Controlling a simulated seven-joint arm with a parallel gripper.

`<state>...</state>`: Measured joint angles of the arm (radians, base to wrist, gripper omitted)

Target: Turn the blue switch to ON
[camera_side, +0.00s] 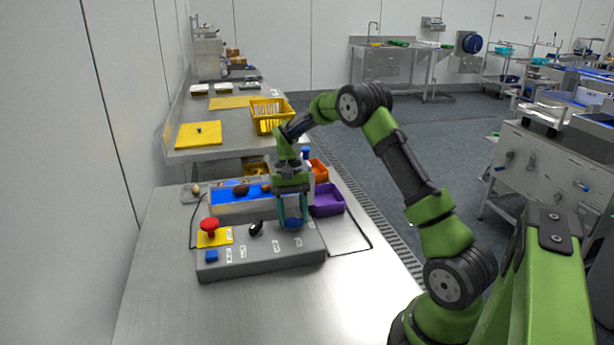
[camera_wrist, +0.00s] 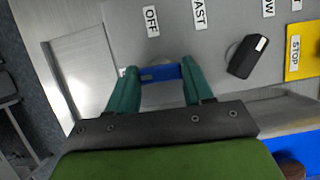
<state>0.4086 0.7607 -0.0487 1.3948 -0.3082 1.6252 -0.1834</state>
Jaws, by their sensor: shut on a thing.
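The grey control box (camera_side: 262,262) stands on the near steel table. The blue switch (camera_side: 293,224) is at its right end, under my gripper (camera_side: 292,217). In the wrist view, the blue switch (camera_wrist: 160,73) lies between the teal fingertips of my gripper (camera_wrist: 159,71), which is shut on it. The switch's bar runs crosswise from finger to finger. An OFF label (camera_wrist: 151,21) is on the panel just above it in that view. I cannot make out an ON label. The gripper partly hides the switch in the side view.
A black knob (camera_side: 256,229), a red mushroom button (camera_side: 209,225) on a yellow plate and a blue button (camera_side: 211,256) share the panel. Behind are a blue-surfaced tray or belt (camera_side: 225,198), a purple bin (camera_side: 328,201) and an orange bin (camera_side: 318,171). The table's front is clear.

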